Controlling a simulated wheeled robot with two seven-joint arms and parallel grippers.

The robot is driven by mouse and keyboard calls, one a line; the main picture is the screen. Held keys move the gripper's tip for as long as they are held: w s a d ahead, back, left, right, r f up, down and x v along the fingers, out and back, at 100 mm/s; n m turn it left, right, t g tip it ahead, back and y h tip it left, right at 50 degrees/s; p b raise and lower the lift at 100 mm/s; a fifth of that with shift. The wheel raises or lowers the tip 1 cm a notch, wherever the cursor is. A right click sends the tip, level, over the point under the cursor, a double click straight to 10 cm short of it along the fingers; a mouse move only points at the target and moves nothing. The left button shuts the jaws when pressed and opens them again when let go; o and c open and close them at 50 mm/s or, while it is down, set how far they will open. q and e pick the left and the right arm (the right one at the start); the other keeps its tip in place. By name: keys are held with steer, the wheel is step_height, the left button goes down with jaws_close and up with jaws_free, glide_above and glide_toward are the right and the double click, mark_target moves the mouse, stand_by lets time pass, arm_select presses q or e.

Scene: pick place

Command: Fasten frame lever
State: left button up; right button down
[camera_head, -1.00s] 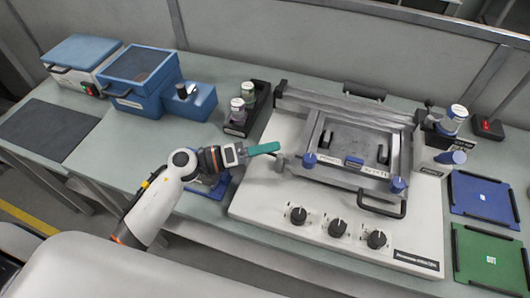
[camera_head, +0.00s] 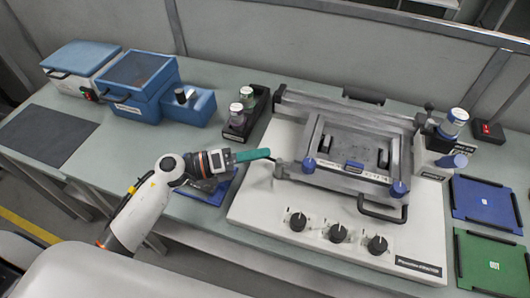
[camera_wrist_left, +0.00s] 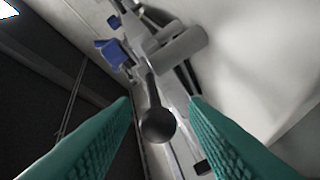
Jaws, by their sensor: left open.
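The screen-printing-style frame (camera_head: 318,140) lies flat on the white machine base (camera_head: 262,205), with blue knobs at its front corners. A lever with a dark round knob (camera_wrist_left: 158,126) and a grey metal body (camera_wrist_left: 178,48) shows in the left wrist view. In the head view, a small grey lever part (camera_head: 279,169) sits at the frame's left side. My left gripper (camera_head: 268,153) has teal fingers and is open beside this part. In the wrist view the knob lies between the open fingers (camera_wrist_left: 162,110); whether they touch it cannot be told. My right gripper is out of view.
A black rack (camera_head: 237,134) with small bottles stands behind my left gripper. A blue tray (camera_head: 213,196) lies beneath the wrist. Blue boxes (camera_head: 135,105) stand at the left. Blue (camera_head: 487,203) and green (camera_head: 492,262) plates lie at the right.

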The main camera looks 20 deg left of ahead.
arm_select(q)
steer(key=b+v, duration=0.2)
steer(key=v, duration=0.6)
steer(key=shift+s+a+f, duration=0.15)
steer(key=shift+s+a, duration=0.3)
steer(key=shift+a, duration=0.25)
